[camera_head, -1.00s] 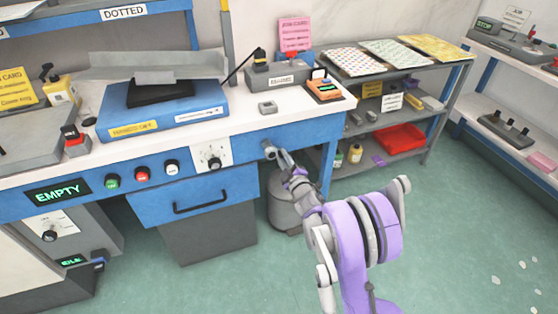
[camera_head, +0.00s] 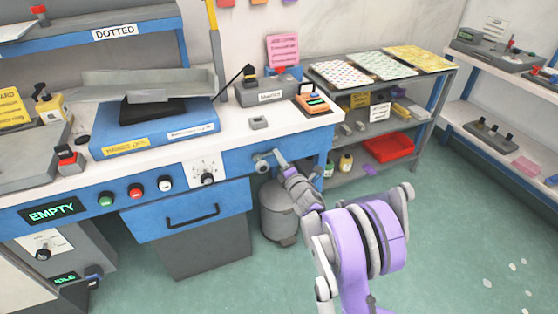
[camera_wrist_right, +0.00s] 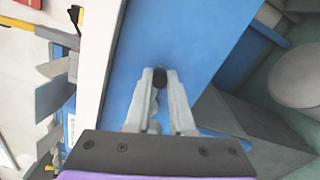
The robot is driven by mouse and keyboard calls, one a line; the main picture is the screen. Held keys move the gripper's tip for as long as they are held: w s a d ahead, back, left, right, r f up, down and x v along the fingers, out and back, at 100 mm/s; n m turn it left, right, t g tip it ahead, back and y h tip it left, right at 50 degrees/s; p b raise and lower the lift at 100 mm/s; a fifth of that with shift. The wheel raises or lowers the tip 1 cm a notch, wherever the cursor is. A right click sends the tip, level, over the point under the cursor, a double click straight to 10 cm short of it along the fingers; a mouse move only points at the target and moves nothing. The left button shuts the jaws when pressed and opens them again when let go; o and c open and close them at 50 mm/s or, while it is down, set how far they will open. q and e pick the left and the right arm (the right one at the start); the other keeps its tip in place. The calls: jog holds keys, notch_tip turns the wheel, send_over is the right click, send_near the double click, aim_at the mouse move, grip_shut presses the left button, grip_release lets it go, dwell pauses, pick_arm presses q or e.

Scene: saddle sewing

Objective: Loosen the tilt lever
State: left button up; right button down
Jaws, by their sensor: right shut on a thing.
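The tilt lever, as far as I can tell, is the short grey part (camera_head: 261,163) on the blue front of the workbench, right of the white dial plate. My right gripper (camera_head: 276,159) reaches it from the lower right in the head view. In the right wrist view its two pale fingers (camera_wrist_right: 161,82) are closed around a small dark knob (camera_wrist_right: 160,78), in front of the blue panel. The rest of the lever is hidden by the fingers, so its angle cannot be told. My left gripper is not in view.
The dial plate (camera_head: 203,173), a blue drawer (camera_head: 226,217) with a dark handle and several push buttons are left of the gripper. A grey canister (camera_head: 279,218) stands below it. A shelf with a red tray (camera_head: 389,149) is to the right. The green floor in front is open.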

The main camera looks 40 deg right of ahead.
jog(key=shift+a+r+n, duration=0.1)
jog(key=shift+r+n, duration=0.4)
jog(key=shift+n, duration=0.3)
jog(key=c, duration=0.8)
grip_release()
jog(key=shift+o, duration=0.2)
jog(key=p+v, duration=0.1)
jog(key=v, duration=0.9)
jog(key=shift+s, duration=0.4)
